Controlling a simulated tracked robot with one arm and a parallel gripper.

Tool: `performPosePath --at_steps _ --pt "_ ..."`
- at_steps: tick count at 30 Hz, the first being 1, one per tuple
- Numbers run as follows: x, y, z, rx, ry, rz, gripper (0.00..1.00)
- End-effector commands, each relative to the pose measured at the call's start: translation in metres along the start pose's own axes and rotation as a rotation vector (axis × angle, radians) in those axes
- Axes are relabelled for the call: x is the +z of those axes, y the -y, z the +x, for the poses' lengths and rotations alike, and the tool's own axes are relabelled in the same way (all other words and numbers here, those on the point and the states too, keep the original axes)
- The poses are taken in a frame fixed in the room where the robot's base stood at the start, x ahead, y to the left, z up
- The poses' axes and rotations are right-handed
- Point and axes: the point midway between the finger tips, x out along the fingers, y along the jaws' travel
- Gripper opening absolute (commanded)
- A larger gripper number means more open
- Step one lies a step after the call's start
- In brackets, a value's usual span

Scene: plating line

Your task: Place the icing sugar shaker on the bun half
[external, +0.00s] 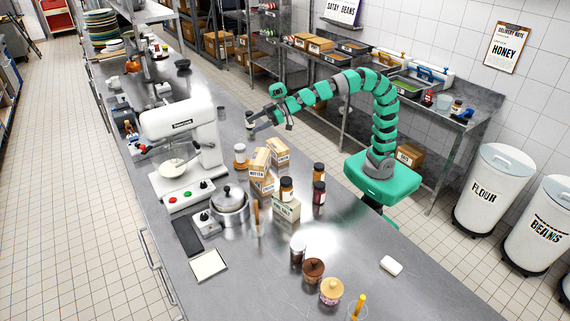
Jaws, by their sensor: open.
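My gripper (256,121) is at the end of the green arm, over the far side of the steel counter, right of the white stand mixer. It is open. A small grey, dark-topped cylinder (249,115) shows right at its fingertips; whether they touch it, I cannot tell. A white container with an orange-brown band (240,154) stands below and left of the gripper, apart from it. A white-topped jar with dark contents (298,248) stands on the near counter. I cannot tell which of these is the icing sugar shaker. I cannot make out the bun half with certainty.
The stand mixer (181,130), cartons (262,162), spice jars (319,192) and a lidded pot (230,202) crowd the counter's middle. A brown-topped jar (313,268) and a tan-topped jar (331,290) stand nearer. The near right counter is mostly clear around a white block (391,265).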

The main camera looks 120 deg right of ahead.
Motion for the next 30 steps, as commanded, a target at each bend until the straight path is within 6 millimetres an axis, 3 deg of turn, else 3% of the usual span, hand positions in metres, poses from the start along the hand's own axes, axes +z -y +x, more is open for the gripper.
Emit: performPosePath --at_steps 1,6,10,15,18,21,30 --pt "-0.022 0.027 -0.026 -0.046 -0.022 -0.019 0.75" --pt "-0.064 0.093 -0.108 -0.157 -0.045 -0.068 0.75" --pt "-0.087 0.125 -0.176 -0.208 -0.06 -0.098 0.75" --pt "-0.104 0.14 -0.246 -0.229 -0.077 -0.116 0.75" --pt "-0.109 0.141 -0.272 -0.229 -0.084 -0.118 0.75" --pt "-0.111 0.141 -0.284 -0.226 -0.085 -0.117 0.75" --pt "-0.111 0.14 -0.286 -0.225 -0.084 -0.117 0.75"
